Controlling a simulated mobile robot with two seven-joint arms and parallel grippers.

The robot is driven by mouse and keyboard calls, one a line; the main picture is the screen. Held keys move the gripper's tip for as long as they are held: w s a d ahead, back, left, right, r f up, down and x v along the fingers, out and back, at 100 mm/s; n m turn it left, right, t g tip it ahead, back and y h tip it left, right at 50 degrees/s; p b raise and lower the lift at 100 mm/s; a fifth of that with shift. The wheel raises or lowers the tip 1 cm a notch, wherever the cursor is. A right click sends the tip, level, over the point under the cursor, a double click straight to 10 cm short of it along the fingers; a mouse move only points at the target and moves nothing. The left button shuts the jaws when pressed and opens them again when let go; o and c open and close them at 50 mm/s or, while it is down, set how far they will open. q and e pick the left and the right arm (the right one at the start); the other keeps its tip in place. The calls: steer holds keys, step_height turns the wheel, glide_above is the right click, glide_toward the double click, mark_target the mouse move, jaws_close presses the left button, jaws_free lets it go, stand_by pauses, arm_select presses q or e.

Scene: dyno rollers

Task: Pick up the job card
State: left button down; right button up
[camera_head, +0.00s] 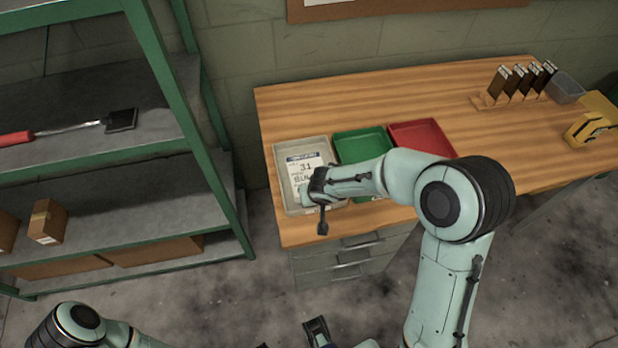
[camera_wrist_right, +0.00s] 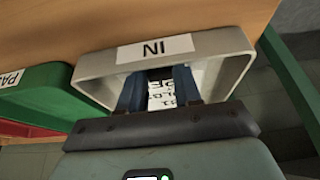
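The job card (camera_head: 303,168) is a white sheet with dark print, lying in the grey tray (camera_head: 283,182) at the table's front left corner. My right gripper (camera_head: 319,190) is over the tray's near right part, in front of the card. In the right wrist view its two dark fingers (camera_wrist_right: 159,92) are apart, and part of the printed card (camera_wrist_right: 160,92) shows between them. I cannot tell if they touch it. Part of my left gripper (camera_head: 316,329) shows low at the bottom edge, away from the table; its opening is unclear.
A green tray (camera_head: 360,133) and a red tray (camera_head: 436,131) stand right of the grey tray. A rack of dark upright pieces (camera_head: 513,91), a grey bin (camera_head: 565,88) and a yellow tool (camera_head: 590,122) are farther right. A metal shelf (camera_head: 165,95) stands left. The table's middle is clear.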

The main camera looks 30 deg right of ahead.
steer(key=shift+c, duration=1.1)
